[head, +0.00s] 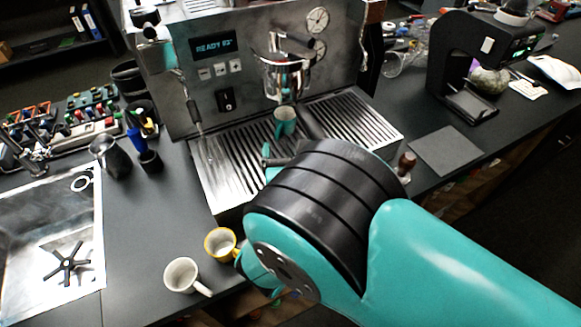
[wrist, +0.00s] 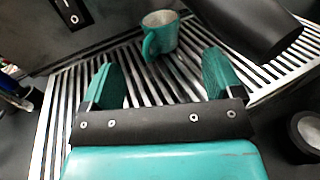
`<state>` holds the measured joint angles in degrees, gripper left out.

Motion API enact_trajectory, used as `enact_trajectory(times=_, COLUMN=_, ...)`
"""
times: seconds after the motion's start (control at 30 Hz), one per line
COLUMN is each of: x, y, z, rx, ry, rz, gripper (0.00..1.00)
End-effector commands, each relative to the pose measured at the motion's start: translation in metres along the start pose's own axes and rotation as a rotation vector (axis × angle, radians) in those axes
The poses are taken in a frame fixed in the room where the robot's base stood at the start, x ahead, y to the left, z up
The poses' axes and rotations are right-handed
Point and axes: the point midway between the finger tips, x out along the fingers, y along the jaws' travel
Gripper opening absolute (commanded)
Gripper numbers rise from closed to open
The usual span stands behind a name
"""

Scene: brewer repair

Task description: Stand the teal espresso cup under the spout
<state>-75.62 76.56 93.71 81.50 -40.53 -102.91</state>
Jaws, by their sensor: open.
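The teal espresso cup (head: 285,121) stands upright on the slatted drip tray (head: 222,160), below the group head and spout (head: 284,75) in the head view. In the wrist view the cup (wrist: 160,36) stands on the tray slats (wrist: 62,110), its handle towards me. My gripper (wrist: 160,80) is open and empty, its two teal fingers apart, with the cup just beyond and between them, not touched. In the head view my arm hides most of the gripper; one fingertip shows near the tray.
A white cup (head: 181,275) and a yellow cup (head: 220,244) stand on the counter at front left. A dark handle-like part (wrist: 235,22) lies right of the cup in the wrist view.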

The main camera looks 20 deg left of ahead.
Motion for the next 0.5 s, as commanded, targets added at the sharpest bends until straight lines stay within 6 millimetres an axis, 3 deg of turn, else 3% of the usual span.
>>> enact_trajectory(times=0.03, x=-0.004, y=0.001, z=-0.008, rx=0.001, ry=-0.001, rz=0.003, gripper=0.85)
enact_trajectory(times=0.5, x=-0.019, y=-0.001, z=0.000, rx=0.001, ry=-0.002, rz=0.002, gripper=0.85)
